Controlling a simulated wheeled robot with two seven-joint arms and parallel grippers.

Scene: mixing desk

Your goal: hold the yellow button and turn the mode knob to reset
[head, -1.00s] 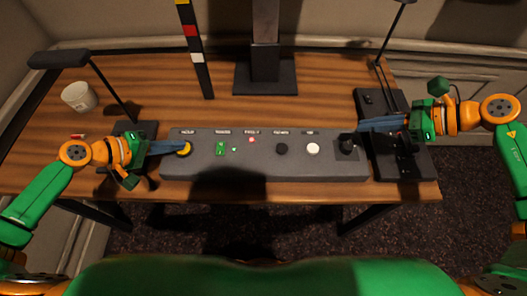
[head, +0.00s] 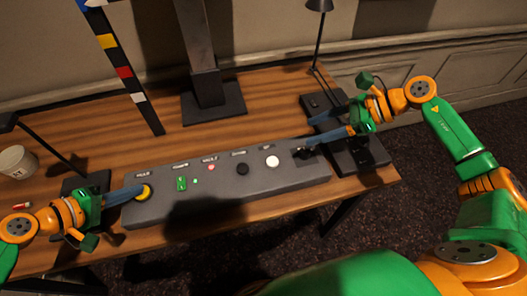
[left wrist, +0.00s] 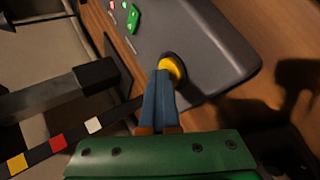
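The grey control panel (head: 215,205) lies along the table's near edge. A yellow button (head: 146,193) is at its left end and also shows in the left wrist view (left wrist: 174,67). My left gripper (head: 138,191) has its blue fingers together, with the tips at the button and seemingly touching it. They hide part of the button in the left wrist view (left wrist: 163,72). A dark knob (head: 303,153) is at the panel's right end. My right gripper (head: 314,133) comes in from the right with its two fingers apart, the nearer one close to the knob. Contact there cannot be told.
Between button and knob are a green switch (head: 181,184), a red light (head: 211,167), a black button (head: 242,169) and a white button (head: 272,161). A black stand (head: 213,104) and striped post (head: 124,72) rise behind. A white mug (head: 17,163) is at left.

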